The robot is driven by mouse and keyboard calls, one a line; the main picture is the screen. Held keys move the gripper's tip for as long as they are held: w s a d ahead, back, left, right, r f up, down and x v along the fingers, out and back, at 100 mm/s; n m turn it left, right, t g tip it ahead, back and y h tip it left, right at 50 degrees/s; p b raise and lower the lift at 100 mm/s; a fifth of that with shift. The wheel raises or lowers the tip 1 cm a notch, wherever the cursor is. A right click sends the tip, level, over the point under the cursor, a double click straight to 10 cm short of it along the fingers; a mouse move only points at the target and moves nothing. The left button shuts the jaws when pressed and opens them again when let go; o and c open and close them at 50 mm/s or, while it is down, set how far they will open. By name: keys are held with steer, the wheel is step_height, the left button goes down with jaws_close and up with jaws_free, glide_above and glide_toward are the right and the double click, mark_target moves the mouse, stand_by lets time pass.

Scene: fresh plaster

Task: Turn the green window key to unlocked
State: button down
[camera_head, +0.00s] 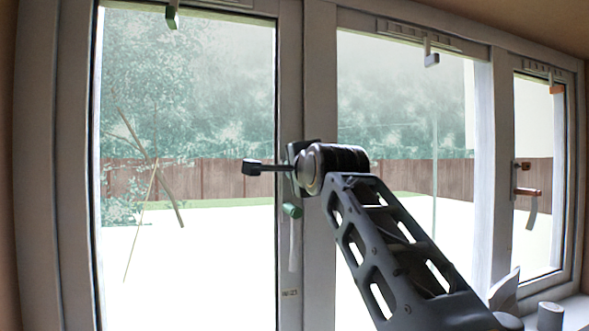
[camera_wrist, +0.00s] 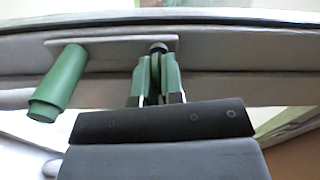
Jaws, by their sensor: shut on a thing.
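The green window key (camera_wrist: 155,68) shows in the wrist view, sticking out from the lock plate (camera_wrist: 110,43) on the window frame. My gripper (camera_wrist: 156,72) is shut on it, with one finger on each side. The key looks edge-on, and its dark stem meets the plate. Whether the lock stands locked or unlocked I cannot tell. The green window handle (camera_wrist: 58,83) stands to the left on the same plate, apart from my fingers. In the head view the handle's end (camera_head: 291,210) shows below my wrist, which hides the key and my fingers.
A green fitting (camera_head: 172,17) sits atop the left window. The middle window has a pale fitting (camera_head: 431,58). A grey cylinder (camera_head: 550,316) stands on the sill at lower right. The room left of my wrist is clear.

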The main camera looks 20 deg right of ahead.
steer(key=shift+m, duration=0.8)
steer(key=c, duration=1.3)
jaws_free()
steer(key=s+b, duration=0.4)
steer(key=s, duration=1)
steer(key=shift+b, duration=0.35)
steer(key=shift+w+a+f, duration=0.1)
